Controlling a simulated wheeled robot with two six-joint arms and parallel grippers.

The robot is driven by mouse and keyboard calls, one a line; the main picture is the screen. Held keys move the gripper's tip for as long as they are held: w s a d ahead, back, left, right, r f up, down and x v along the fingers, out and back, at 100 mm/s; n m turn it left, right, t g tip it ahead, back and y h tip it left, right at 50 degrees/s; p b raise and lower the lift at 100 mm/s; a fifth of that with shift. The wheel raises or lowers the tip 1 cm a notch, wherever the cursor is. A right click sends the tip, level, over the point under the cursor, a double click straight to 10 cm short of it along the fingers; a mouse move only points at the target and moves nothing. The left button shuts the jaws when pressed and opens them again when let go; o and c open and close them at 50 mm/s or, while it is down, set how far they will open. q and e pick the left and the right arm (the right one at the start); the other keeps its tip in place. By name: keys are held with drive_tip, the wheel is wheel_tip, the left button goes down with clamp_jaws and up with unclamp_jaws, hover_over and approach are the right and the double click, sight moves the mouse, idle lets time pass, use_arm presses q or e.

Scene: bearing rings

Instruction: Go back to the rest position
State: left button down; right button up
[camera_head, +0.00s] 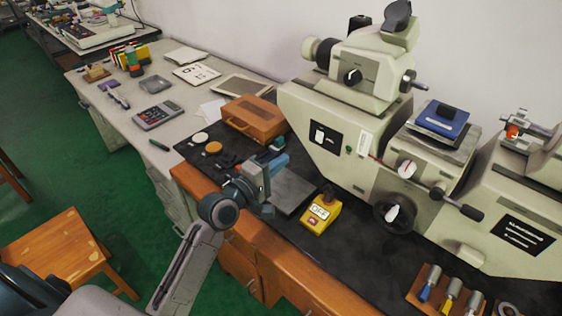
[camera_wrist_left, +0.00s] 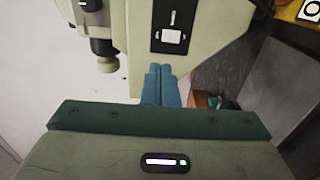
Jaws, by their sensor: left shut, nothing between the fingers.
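My left gripper (camera_head: 279,162) is shut and empty, with its blue fingers together above the black-topped bench. In the left wrist view the two blue fingers (camera_wrist_left: 161,84) lie side by side with nothing between them. They point toward the pale machine, which fills the upper part of that view. My left arm comes up from the bottom of the head view, over the front edge of the bench. My right gripper is not in view.
The large cream machine (camera_head: 330,155) stands right of my left gripper. A yellow box (camera_head: 321,214) and a grey plate (camera_head: 293,190) lie near it. An orange-brown case (camera_head: 253,120) sits behind. A wooden stool (camera_head: 55,250) stands on the green floor at left.

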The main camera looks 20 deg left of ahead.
use_arm(q)
drive_tip(key=s+f+m+g+y, duration=0.2)
drive_tip(key=s+f+m+g, duration=0.5)
drive_tip(key=s+f, duration=0.55)
drive_tip(key=s+a+f+m+g+y, duration=0.3)
drive_tip(key=s+m, duration=0.1)
drive_tip(key=s, duration=0.6)
drive_tip(key=s+a+f+m+g+y, duration=0.2)
drive_tip(key=s+f+m+g, duration=0.15)
drive_tip(key=s, duration=0.55)
wheel_tip(320, 180, down, 30)
drive_tip(key=a+g, duration=0.1)
drive_tip(key=a, duration=0.2)
drive_tip(key=s+a+f+g+b, duration=0.1)
drive_tip(key=s+f, duration=1.7)
drive_tip(key=f, duration=0.2)
drive_tip(key=shift+s, duration=0.2)
drive_tip(key=shift+g, duration=0.25)
